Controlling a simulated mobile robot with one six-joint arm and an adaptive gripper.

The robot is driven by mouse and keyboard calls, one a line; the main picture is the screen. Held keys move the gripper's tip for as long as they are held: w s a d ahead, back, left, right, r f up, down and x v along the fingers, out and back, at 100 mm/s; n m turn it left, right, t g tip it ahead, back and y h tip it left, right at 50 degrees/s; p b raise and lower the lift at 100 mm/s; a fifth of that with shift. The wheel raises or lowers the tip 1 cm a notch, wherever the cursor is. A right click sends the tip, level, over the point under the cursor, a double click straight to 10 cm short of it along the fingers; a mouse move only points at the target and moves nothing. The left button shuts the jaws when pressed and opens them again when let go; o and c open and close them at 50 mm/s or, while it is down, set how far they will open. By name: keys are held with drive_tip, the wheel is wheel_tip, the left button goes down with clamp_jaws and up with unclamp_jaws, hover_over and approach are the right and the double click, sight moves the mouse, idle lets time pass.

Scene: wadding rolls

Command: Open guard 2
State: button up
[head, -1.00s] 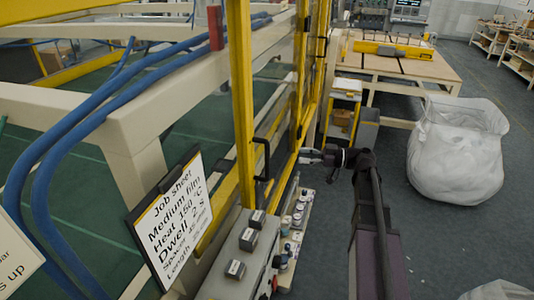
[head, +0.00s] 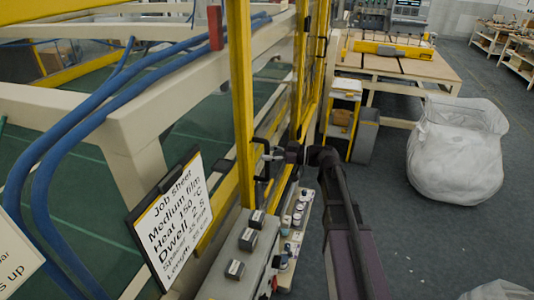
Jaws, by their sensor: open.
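Yellow-framed guards stand along the machine, with a yellow post (head: 241,100) nearest me and another yellow upright (head: 300,70) further back. I see no number on them, so I cannot tell which is guard 2. A black bar handle (head: 261,176) is fixed beside the near yellow post. My gripper (head: 268,155) is open at this handle, reaching in from the right. Its fingers overlap the handle in the picture, and I cannot tell whether they touch it. A second dark handle (head: 300,128) on the further frame is partly hidden behind my gripper.
A grey control box (head: 240,262) with labelled blocks and a row of buttons (head: 295,225) lies below my gripper. A job sheet (head: 172,215) leans at left. A white bag (head: 457,150) stands on the floor at right. A table (head: 400,68) stands behind.

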drive_tip(key=shift+a, duration=0.2)
drive_tip(key=shift+c, duration=0.2)
clamp_jaws()
drive_tip(key=shift+d, duration=0.2)
